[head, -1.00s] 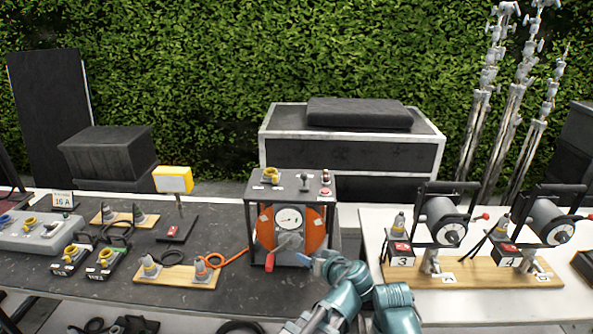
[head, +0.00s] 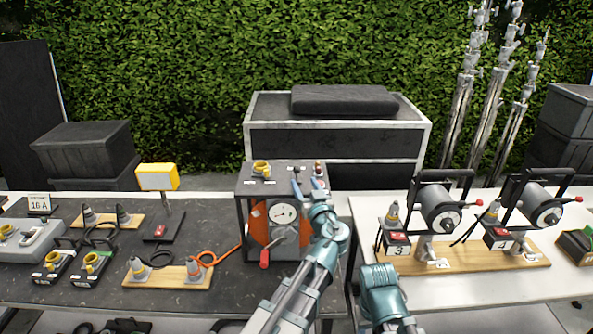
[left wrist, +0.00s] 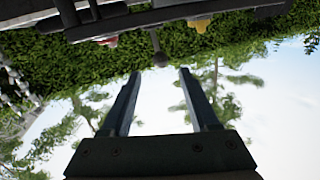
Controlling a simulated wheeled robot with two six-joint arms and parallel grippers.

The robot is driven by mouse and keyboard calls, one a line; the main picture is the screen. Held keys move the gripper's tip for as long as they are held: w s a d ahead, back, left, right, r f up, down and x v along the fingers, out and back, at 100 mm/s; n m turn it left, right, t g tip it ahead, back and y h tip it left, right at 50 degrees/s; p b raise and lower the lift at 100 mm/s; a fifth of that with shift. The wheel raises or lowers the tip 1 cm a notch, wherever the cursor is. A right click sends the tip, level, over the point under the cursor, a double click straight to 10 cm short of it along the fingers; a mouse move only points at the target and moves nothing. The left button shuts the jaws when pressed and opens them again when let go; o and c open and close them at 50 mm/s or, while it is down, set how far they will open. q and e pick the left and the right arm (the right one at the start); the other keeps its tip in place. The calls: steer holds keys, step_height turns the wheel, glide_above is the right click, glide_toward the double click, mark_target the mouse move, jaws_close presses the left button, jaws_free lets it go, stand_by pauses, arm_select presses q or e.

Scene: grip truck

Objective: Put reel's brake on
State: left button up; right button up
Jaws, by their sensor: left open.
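The cable reel (head: 283,213) stands in a dark frame on the dark table, with an orange drum, a round dial and a red-handled crank (head: 265,256). A small dark lever (head: 297,172) stands on the frame's top panel. My left gripper (head: 308,186) is open and empty at the panel's right front. In the left wrist view, the lever's round knob (left wrist: 160,59) lies just past and between the open fingertips (left wrist: 160,75); I see no contact. The arm hides part of the drum's right side.
A yellow knob (head: 261,169) and a red light (head: 318,167) sit on the same panel. Connectors on a wooden board (head: 170,280) lie to the left. Two smaller reels (head: 440,212) stand on the white table to the right.

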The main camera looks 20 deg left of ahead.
mark_target(298, 172)
arm_select(q)
steer(key=x, duration=0.8)
steer(key=shift+w+a, duration=0.2)
steer(key=shift+w, duration=0.05)
jaws_close()
stand_by(1.1)
